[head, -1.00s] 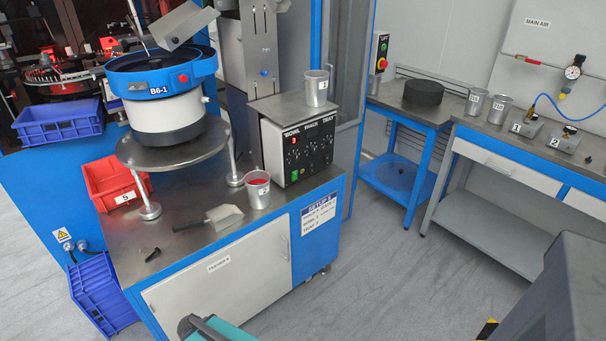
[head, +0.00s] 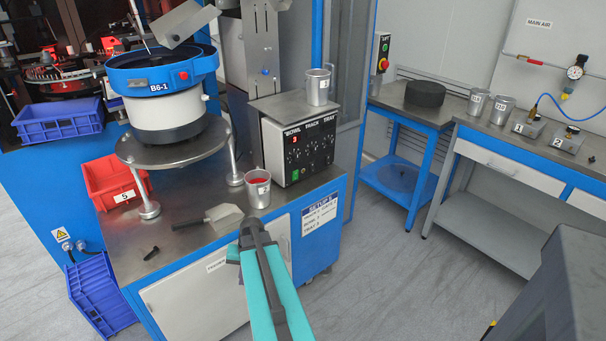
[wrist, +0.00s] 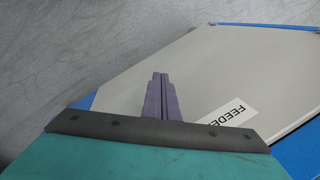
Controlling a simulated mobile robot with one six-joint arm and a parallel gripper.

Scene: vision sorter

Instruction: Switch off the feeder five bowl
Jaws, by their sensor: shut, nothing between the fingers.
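The feeder bowl (head: 160,72), a blue-rimmed drum marked B6-1, stands on a round plate at the left of the bench. The control box (head: 297,146) sits on the bench to its right, with columns labelled BOWL, TRACK and TRAY. Under BOWL are a red lit digit and, low down, a green switch (head: 295,175); its position is too small to read. My gripper (head: 252,226) is in front of the bench's front edge, below the control box and apart from it. In the wrist view my gripper (wrist: 161,78) is shut and empty, before the cabinet door (wrist: 235,80).
A cup with red parts (head: 257,190) stands in front of the box, beside a metal scoop (head: 222,217). A metal cup (head: 318,88) stands on the box. A red bin (head: 117,182) is at left.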

